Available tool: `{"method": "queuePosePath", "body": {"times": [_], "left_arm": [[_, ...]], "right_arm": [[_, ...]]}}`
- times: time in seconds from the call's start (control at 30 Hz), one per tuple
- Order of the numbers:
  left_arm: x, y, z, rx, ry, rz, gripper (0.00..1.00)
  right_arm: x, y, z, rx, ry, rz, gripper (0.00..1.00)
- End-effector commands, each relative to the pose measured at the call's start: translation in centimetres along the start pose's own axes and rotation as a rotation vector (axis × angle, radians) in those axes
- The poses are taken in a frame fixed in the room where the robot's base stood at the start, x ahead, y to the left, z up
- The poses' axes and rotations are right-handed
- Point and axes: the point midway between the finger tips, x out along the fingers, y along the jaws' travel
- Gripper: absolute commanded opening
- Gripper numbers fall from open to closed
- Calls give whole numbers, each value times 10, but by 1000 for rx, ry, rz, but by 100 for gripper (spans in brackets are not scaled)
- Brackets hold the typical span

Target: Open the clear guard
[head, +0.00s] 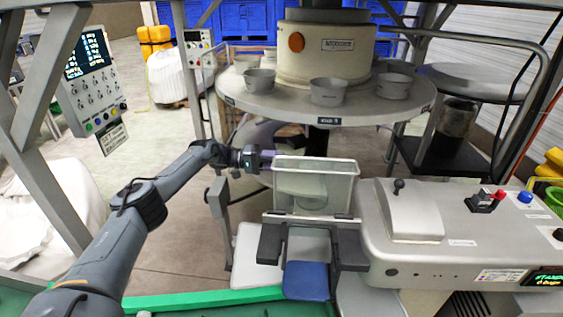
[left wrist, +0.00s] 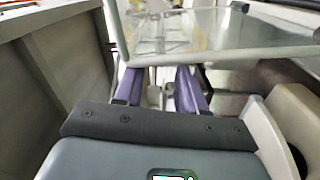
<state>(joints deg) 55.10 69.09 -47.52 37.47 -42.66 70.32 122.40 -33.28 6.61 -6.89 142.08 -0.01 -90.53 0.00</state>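The clear guard (head: 315,187) is a see-through box with a pale rim, standing over the front of the machine in the middle of the head view. My left gripper (head: 268,157) reaches in from the left, with its purple fingers at the guard's upper left corner. In the left wrist view the two purple fingers (left wrist: 158,82) are spread apart with a gap between them. The guard's pale edge (left wrist: 225,54) crosses just beyond the fingertips there; I cannot tell whether they touch it. My right gripper is in neither view.
A round table (head: 285,108) with several grey cups stands behind the guard. A control housing (head: 450,235) with a lever and buttons is to the right. A blue pad (head: 305,281) lies in front of the guard. A button panel (head: 90,80) hangs at the far left.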

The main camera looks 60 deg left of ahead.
Motion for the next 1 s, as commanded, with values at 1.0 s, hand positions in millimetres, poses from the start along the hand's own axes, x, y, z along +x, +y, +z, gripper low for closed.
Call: {"method": "queuePosePath", "body": {"times": [1.0], "left_arm": [[-46,-1,0,1,2,-1,40]], "right_arm": [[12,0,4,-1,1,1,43]]}}
